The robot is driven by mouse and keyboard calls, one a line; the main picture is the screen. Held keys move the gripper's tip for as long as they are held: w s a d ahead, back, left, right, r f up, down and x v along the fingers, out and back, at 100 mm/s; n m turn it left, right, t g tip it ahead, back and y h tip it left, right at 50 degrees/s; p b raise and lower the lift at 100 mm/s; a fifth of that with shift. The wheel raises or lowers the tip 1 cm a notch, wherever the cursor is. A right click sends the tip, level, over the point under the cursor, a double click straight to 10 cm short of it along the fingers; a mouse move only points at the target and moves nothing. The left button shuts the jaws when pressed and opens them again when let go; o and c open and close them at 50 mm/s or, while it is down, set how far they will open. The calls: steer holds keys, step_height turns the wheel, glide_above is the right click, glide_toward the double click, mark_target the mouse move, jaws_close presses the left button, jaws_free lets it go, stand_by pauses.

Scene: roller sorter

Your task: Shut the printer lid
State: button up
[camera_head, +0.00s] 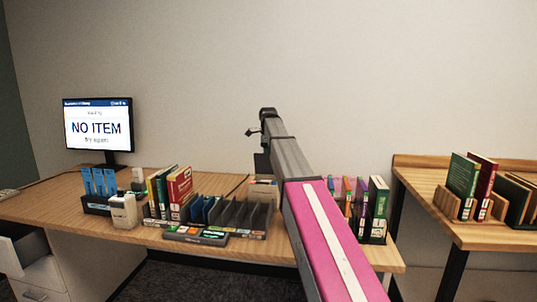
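A small cream-white device (125,211), which looks like the printer, stands on the wooden desk near its front edge, left of the books. It is too small in view to tell how its lid stands. My arm reaches up and away from the lower right, with a pink link and then a grey one. Its dark far end, where my gripper (262,126) seems to be, is raised in front of the wall, above and to the right of the device and well apart from it. The fingers cannot be made out.
A monitor (98,126) reading "NO ITEM" stands at the back left. Blue cards in a black holder (97,208) are left of the device. Books (178,193) and dark sorter slots (240,217) lie to its right. A second table (485,236) with books is far right.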

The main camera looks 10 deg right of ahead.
jaws_close()
steer(key=shift+s, duration=0.15)
